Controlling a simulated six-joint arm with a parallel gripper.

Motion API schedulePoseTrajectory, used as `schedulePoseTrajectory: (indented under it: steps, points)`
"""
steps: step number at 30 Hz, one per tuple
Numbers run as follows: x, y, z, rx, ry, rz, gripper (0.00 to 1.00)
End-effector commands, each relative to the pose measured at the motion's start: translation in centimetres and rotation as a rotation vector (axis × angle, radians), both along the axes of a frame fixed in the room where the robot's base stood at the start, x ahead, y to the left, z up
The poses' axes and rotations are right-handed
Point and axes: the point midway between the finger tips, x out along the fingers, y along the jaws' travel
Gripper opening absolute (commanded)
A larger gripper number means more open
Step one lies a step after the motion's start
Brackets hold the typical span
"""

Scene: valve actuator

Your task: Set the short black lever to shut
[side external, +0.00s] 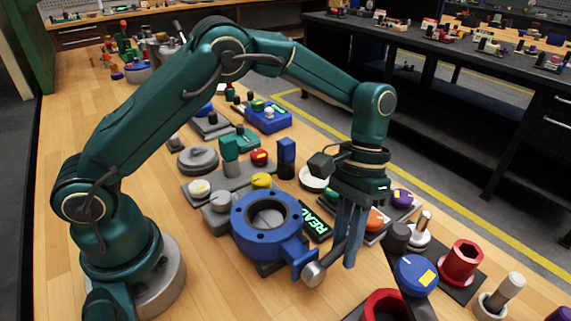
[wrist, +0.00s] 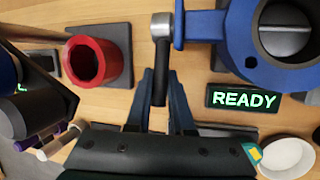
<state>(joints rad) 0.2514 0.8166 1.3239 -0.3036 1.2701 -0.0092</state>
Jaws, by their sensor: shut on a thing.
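The short black lever (wrist: 160,80) hangs from a round grey hub (wrist: 161,24) on the stem of the blue valve body (wrist: 240,28) in the wrist view. My gripper (wrist: 160,88) has a blue finger on each side of the lever and is shut on it. In the side view, my gripper (side external: 344,262) points down beside the grey hub (side external: 313,274), in front of the blue valve body (side external: 238,228). A grey disc shows inside the valve's round opening in the wrist view.
A sign reading READY (wrist: 243,99) lies beside the valve. A red hollow cylinder (wrist: 82,66) stands left of the lever in the wrist view. In the side view, a blue knob (side external: 415,275) and a red flanged part (side external: 461,265) stand to the right. Several controls crowd the bench behind.

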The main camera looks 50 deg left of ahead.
Motion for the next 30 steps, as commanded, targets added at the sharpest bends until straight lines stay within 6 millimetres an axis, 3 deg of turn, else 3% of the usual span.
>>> schedulePoseTrajectory:
  steps: [15,30]
  points:
    - [0.2,-0.1,-1.4,-0.001,0.202,0.0,0.0]
    - [0.2,-0.1,-2.0,-0.001,0.288,0.001,0.0]
